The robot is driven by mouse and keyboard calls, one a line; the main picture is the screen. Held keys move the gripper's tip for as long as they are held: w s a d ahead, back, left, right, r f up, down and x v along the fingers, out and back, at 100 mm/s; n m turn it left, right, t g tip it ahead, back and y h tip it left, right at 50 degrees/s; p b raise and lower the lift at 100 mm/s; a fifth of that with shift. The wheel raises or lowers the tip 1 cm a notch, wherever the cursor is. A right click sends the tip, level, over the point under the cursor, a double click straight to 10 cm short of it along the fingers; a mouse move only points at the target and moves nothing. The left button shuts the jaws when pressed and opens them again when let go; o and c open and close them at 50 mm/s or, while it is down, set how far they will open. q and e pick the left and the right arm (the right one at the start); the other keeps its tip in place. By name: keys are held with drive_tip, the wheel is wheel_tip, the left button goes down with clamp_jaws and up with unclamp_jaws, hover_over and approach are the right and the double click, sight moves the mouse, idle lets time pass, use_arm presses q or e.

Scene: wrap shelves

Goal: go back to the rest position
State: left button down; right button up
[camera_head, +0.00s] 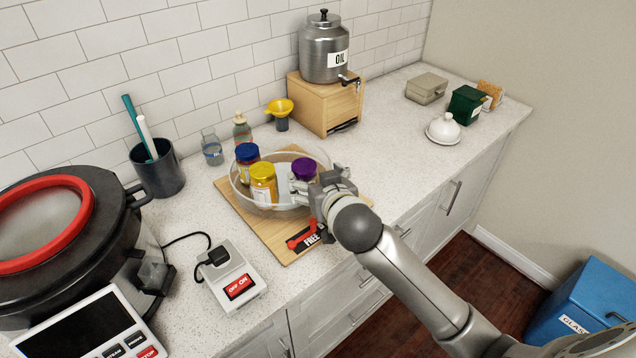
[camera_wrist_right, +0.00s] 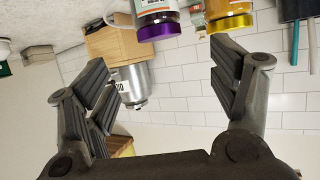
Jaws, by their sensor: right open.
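My right gripper (camera_head: 322,190) reaches in from the lower right and is at the right rim of a clear glass bowl (camera_head: 240,190). In the right wrist view its fingers (camera_wrist_right: 165,85) are spread wide with nothing between them. A purple-lidded jar (camera_head: 305,168) stands in the bowl just beyond the gripper. A yellow-lidded jar (camera_head: 263,184) and a blue-lidded jar (camera_head: 247,155) stand to its left in the bowl. The purple and yellow lids also show at the top of the right wrist view. My left gripper is out of view.
The bowl stands on a wooden board (camera_head: 285,247). A switch box (camera_head: 231,278) and a large pot (camera_head: 60,235) are on the left. The oil dispenser (camera_head: 322,62) stands on a wooden box (camera_head: 318,105) behind. A white domed dish (camera_head: 444,129) is at right. A blue bin (camera_head: 580,300) is on the floor.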

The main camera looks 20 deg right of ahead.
drive_tip(key=shift+s+r, duration=0.15)
drive_tip(key=shift+s, duration=0.25)
drive_tip(key=s+f+n+g, duration=0.1)
drive_tip(key=s+f+g, duration=0.2)
drive_tip(key=s+f, duration=0.55)
drive_tip(key=s+d+f+n+g, duration=0.1)
drive_tip(key=s+f+g, duration=0.3)
drive_tip(key=s, duration=0.9)
drive_tip(key=s+f+g, duration=0.3)
drive_tip(key=s+f, duration=0.3)
drive_tip(key=s, duration=0.4)
wheel_tip(320, 180, down, 27)
drive_tip(key=g+b, duration=0.1)
drive_tip(key=b, duration=0.1)
drive_tip(key=s+d+f+g+b, duration=0.1)
drive_tip(key=s+d+f, duration=0.2)
drive_tip(key=s+f, duration=1.4)
drive_tip(key=shift+s+f+n, duration=0.4)
drive_tip(key=shift+f, duration=0.25)
